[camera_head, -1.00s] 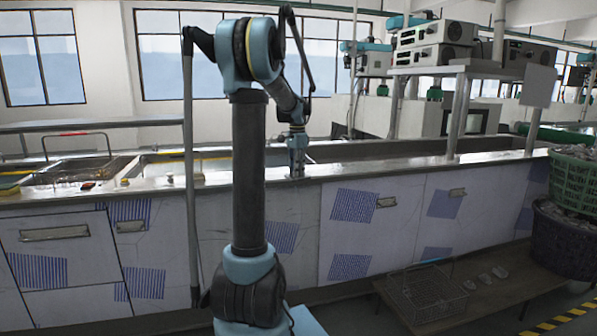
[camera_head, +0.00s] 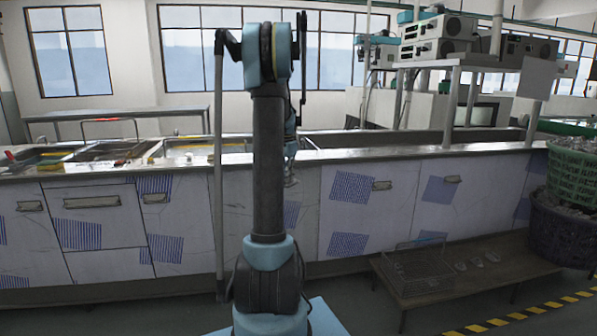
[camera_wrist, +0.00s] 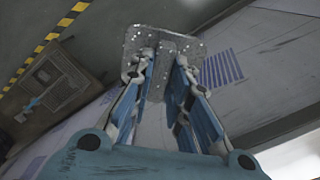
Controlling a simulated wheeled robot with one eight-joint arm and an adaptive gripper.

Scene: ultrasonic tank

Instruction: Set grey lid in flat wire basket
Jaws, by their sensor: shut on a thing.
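The grey lid (camera_wrist: 190,45) is a speckled metal plate at the top middle of the wrist view. My gripper (camera_wrist: 166,60) is shut on it, with a finger on each side of the part it grips. In the head view my gripper (camera_head: 291,181) hangs in front of the counter, partly hidden behind my arm; the lid cannot be made out there. The flat wire basket (camera_head: 420,288) sits on a low wooden bench at the lower right of the head view. The gripper and lid are to its left and apart from it.
The low bench (camera_head: 510,278) also holds several small pale pieces (camera_head: 476,262) right of the basket. Stacked green (camera_head: 575,178) and purple (camera_head: 565,237) crates stand at the right. The long counter (camera_head: 335,160) with sinks spans the back. Floor in front of the bench is clear.

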